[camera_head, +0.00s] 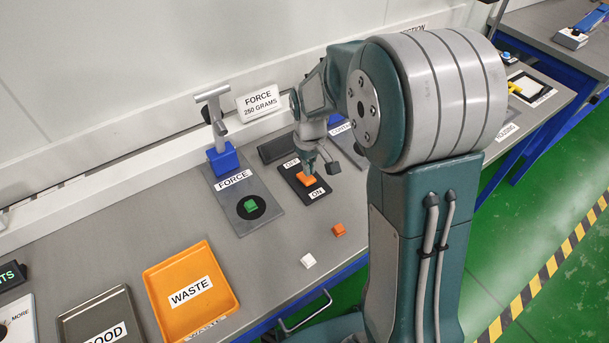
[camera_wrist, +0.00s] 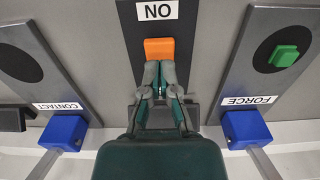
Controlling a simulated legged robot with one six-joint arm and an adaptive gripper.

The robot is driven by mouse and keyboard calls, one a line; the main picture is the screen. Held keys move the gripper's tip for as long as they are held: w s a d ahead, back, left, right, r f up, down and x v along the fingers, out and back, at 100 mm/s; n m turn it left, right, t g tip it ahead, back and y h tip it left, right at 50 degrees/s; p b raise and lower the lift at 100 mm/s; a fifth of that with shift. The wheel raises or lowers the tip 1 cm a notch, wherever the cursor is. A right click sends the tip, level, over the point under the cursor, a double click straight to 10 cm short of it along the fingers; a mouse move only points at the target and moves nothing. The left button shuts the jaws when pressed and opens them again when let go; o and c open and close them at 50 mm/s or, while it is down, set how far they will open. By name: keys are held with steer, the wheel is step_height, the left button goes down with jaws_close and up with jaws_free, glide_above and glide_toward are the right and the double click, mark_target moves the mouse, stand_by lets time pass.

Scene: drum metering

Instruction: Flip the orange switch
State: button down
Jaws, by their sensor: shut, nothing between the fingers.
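The orange switch (camera_head: 306,179) sits on a dark plate (camera_head: 294,190) between an OFF label at the back and an ON label at the front. It also shows in the wrist view (camera_wrist: 160,47), next to the ON label, which appears upside down. My gripper (camera_wrist: 160,66) is shut and empty, its fingertips right at the edge of the switch on the side away from the ON label. I cannot tell whether they touch it. In the head view my gripper (camera_head: 312,170) is over the switch and hides part of it.
Left of the switch is the FORCE stand (camera_head: 243,205) with a green block (camera_head: 250,205) on it. An orange cube (camera_head: 339,230) and a white cube (camera_head: 308,260) lie in front. An orange WASTE tray (camera_head: 231,285) is at front left. A CONTACT stand (camera_wrist: 60,95) shows in the wrist view.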

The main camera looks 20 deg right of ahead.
mark_target(309, 179)
steer(key=shift+f, duration=1.4)
stand_by(0.9)
steer(key=shift+r, duration=3.5)
steer(key=shift+r, duration=0.1)
steer(key=s+r+m+t, duration=0.1)
steer(key=s+r+t, duration=0.1)
steer(key=s+r, duration=0.4)
steer(key=s+r+m+t, duration=0.2)
steer(key=s+r, duration=0.4)
steer(key=s, duration=0.9)
steer(key=shift+r+m+t, duration=0.3)
steer(key=shift+r+t, duration=0.05)
steer(key=shift+t, duration=0.45)
